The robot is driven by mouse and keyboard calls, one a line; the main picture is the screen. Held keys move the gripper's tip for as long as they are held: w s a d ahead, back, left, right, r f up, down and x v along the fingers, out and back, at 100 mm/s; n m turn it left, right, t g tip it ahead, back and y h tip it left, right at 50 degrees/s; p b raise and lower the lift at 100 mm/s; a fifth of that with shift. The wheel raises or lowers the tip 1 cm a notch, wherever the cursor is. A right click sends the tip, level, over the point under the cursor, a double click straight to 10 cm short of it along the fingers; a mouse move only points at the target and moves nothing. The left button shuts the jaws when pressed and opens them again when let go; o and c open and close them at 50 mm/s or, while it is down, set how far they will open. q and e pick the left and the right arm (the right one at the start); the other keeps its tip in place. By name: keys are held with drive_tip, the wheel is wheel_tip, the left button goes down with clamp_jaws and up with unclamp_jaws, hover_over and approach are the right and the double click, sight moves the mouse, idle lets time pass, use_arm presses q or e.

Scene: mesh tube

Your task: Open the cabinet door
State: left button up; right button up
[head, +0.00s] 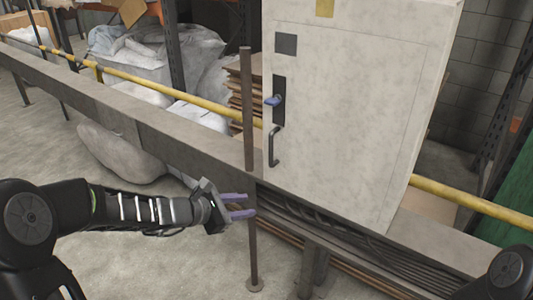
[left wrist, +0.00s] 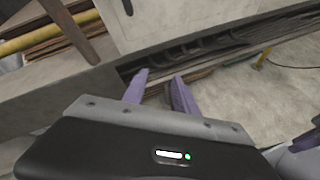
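The grey-white cabinet (head: 345,110) stands in the middle of the head view with its door shut. A dark bar handle (head: 273,147) is on the left side of the door. Above the handle is a blue latch knob (head: 272,100) on a dark plate. My left gripper (head: 245,206) is below and left of the handle, apart from the cabinet, with its purple fingers spread and nothing between them. In the left wrist view the fingers (left wrist: 160,88) are also apart, and the lower part of the cabinet (left wrist: 160,18) shows beyond them.
A brown post (head: 248,110) stands just left of the cabinet. A grey beam (head: 130,125) and a yellow rail (head: 160,83) run across the scene. Cables (head: 340,232) lie below the cabinet. A grey sack (head: 120,153) lies on the floor at left. The front floor is clear.

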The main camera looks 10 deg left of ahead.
sight(266, 143)
use_arm(q)
drive_tip(key=w+r+n+t+h, duration=0.1)
drive_tip(key=w+r+n+t, duration=0.1)
drive_tip(key=r, duration=0.4)
drive_tip(key=w+r+n+t+h, duration=0.1)
drive_tip(key=w+r+n+t, duration=0.1)
drive_tip(key=r, duration=0.5)
drive_tip(key=shift+w+a+r+n+t+h, duration=0.15)
drive_tip(key=shift+w+a+n+t+h, duration=0.15)
drive_tip(key=shift+n, duration=0.2)
drive_tip(key=x, duration=0.8)
drive_tip(key=shift+c, duration=0.4)
clamp_jaws()
drive_tip(key=shift+a, duration=0.1)
